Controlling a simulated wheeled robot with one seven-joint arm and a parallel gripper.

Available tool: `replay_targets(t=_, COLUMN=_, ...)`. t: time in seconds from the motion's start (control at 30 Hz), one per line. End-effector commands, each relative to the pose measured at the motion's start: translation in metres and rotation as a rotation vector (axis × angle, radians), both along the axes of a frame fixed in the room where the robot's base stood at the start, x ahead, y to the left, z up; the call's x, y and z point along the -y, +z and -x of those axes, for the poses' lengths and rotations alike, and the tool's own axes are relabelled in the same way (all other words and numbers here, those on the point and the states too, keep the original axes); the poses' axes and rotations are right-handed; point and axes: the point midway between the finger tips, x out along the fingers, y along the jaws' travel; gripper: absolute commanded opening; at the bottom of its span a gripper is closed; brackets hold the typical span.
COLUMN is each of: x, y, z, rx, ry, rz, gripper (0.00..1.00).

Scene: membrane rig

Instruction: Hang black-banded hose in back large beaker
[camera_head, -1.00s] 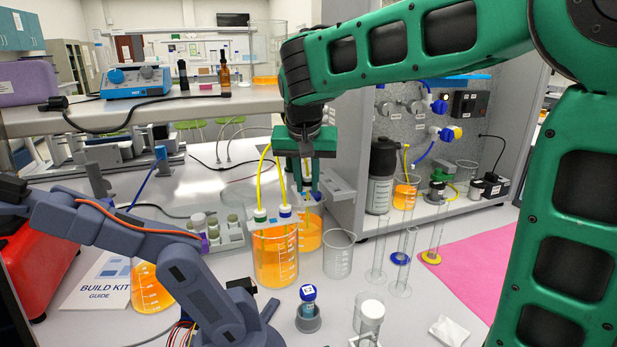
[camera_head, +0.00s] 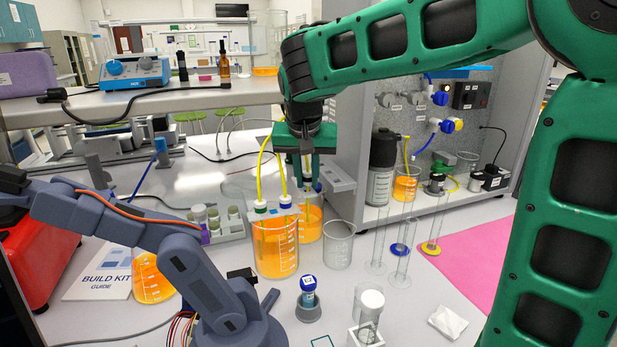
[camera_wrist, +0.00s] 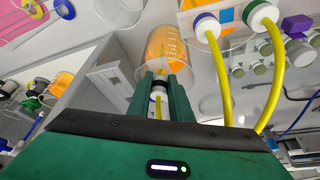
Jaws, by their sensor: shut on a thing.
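My gripper (camera_head: 306,178) is shut on the black-banded hose, pointing down above the back large beaker (camera_head: 309,224), which holds orange liquid. In the wrist view, the hose's black band and white collar (camera_wrist: 158,92) sit between my fingertips (camera_wrist: 163,84), with yellow tubing behind. The beaker (camera_wrist: 166,48) lies just beyond the fingertips. I cannot tell whether the hose end is inside its rim. The front large beaker (camera_head: 275,250) also holds orange liquid. Two yellow hoses hang in it, one with a green band (camera_head: 260,207) and one with a blue band (camera_head: 285,202).
An empty beaker (camera_head: 338,246) stands right of the two large beakers. A vial rack (camera_head: 222,227) is on the left. A grey arm (camera_head: 170,250) reaches across the front left. The cabinet (camera_head: 345,195) stands close to the right of my gripper. Slim cylinders (camera_head: 402,255) stand further right.

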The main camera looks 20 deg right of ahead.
Motion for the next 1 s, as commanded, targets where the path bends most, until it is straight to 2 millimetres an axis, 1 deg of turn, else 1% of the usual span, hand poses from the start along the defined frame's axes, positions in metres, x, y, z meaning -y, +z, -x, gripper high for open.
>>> replay_targets(t=0.57, x=-0.0001, y=-0.0052, z=0.0002, rx=-0.001, ry=0.0, rz=0.0, gripper=0.0)
replay_targets(t=0.6, x=-0.0001, y=-0.0051, z=0.0002, rx=-0.001, ry=0.0, rz=0.0, gripper=0.28)
replay_targets(t=0.67, x=0.0, y=-0.005, z=0.0001, rx=-0.001, ry=0.0, rz=0.0, gripper=0.41)
replay_targets(t=1.0, x=-0.0004, y=-0.0025, z=0.0006, rx=0.001, ry=0.0, rz=0.0, gripper=0.41)
